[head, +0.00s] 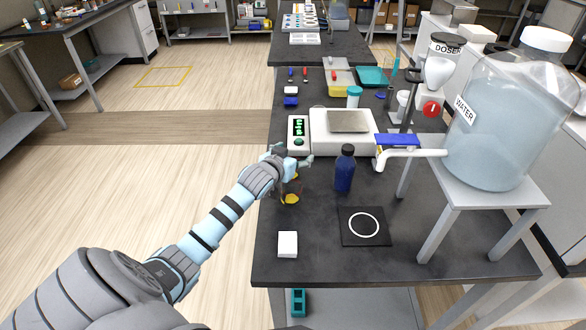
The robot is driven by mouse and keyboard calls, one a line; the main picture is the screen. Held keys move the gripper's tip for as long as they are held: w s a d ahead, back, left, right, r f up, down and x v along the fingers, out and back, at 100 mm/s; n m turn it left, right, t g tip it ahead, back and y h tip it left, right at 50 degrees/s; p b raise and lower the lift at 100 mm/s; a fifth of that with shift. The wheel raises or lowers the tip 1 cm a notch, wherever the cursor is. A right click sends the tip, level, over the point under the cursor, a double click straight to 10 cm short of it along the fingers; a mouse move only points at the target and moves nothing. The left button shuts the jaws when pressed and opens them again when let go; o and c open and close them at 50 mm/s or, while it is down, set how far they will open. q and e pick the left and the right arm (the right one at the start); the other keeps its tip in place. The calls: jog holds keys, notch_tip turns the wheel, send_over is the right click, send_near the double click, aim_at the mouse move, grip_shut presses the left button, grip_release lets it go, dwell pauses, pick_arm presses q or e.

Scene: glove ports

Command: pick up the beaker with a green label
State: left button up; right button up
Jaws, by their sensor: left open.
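My left gripper (292,160) is open over the left edge of the dark bench, just in front of the scale. Just below its fingers stands a small clear vessel (291,190) with yellow at its bottom, partly hidden by the gripper. It may be a beaker, but I cannot make out a green label on it. I cannot tell whether the fingers touch it. My right gripper is not in view.
A white scale (350,143) with a green display stands behind the gripper. A dark blue bottle (345,170) stands to the right. A black mat with a white ring (363,241) and white block (287,244) lie nearer. The water tank's stand (488,190) is at right.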

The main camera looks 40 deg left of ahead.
pick_arm(q)
jog(key=shift+s+r, duration=0.1)
jog(key=shift+s, duration=0.2)
jog(key=shift+s+r, duration=0.15)
jog(key=shift+s, duration=0.1)
jog(key=shift+c, duration=0.9)
jog(key=c, duration=0.7)
jog(key=shift+w, duration=0.1)
jog(key=shift+c, duration=1.9)
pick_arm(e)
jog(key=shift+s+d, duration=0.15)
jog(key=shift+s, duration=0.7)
